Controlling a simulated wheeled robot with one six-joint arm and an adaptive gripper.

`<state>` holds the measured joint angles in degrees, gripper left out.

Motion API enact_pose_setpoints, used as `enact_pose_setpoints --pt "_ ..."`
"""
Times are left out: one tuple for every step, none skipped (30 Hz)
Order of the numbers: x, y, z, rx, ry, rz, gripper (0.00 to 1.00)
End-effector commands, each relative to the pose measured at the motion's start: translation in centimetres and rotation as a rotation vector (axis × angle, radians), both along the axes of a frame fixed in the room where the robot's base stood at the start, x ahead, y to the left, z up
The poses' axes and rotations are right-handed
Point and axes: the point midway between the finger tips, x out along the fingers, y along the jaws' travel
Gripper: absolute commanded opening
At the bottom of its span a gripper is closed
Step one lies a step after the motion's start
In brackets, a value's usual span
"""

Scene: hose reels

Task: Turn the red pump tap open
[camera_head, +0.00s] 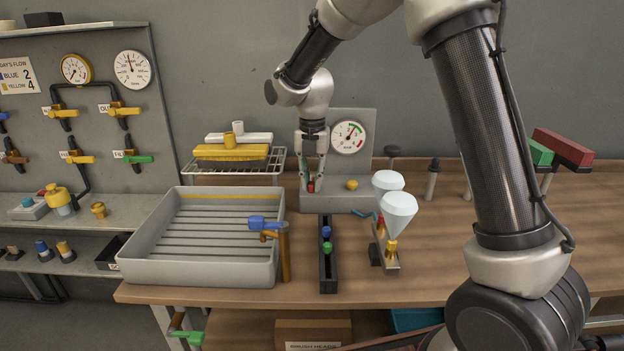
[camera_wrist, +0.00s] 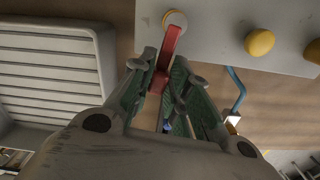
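The red pump tap (camera_wrist: 171,47) is a small red lever on the front of the grey pump unit (camera_head: 338,201). In the wrist view it runs from a round pale fitting (camera_wrist: 176,20) down between my green-padded fingers. My gripper (camera_wrist: 165,80) points down at it, with a finger on each side, and looks closed on the lever. In the head view only a bit of red (camera_head: 311,186) shows between the fingertips of my gripper (camera_head: 312,187). The rest of the tap is hidden by the fingers.
A yellow knob (camera_head: 352,184) sits just right of the tap, below a dial gauge (camera_head: 348,137). A grey ribbed tray (camera_head: 135,268) stands to the left. A dark rail with blue and green knobs (camera_head: 328,275) and clear funnels (camera_head: 398,212) stand in front.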

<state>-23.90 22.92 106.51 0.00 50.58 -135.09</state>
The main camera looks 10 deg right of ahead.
Motion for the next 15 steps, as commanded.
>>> enact_pose_setpoints --pt "0.11 0.00 0.12 0.001 -0.004 0.000 0.27" --pt "0.11 0.00 0.11 0.001 -0.004 0.000 0.32" --pt "0.10 0.01 0.10 0.001 -0.004 0.000 0.39" --pt "0.09 0.00 0.09 0.001 -0.003 0.000 0.39" --pt "0.08 0.00 0.08 0.000 -0.002 0.000 0.39" --pt "0.07 0.01 0.07 0.000 -0.002 0.000 0.39" --pt "0.05 0.00 0.06 0.000 -0.002 0.000 0.39" --pt "0.05 0.00 0.05 0.001 -0.001 -0.001 0.39" --pt "0.04 0.00 0.04 0.001 -0.001 0.000 0.39" --pt "0.04 0.00 0.04 0.001 -0.001 -0.001 0.39" --pt "0.04 0.01 0.04 0.001 -0.001 -0.001 0.39" --pt "0.04 0.01 0.09 0.001 -0.001 -0.001 0.39" --pt "0.04 0.01 0.20 0.001 -0.001 -0.001 0.39" --pt "0.05 0.01 0.37 0.001 -0.001 -0.001 0.39" --pt "0.06 0.02 0.73 0.001 -0.003 -0.001 0.39"
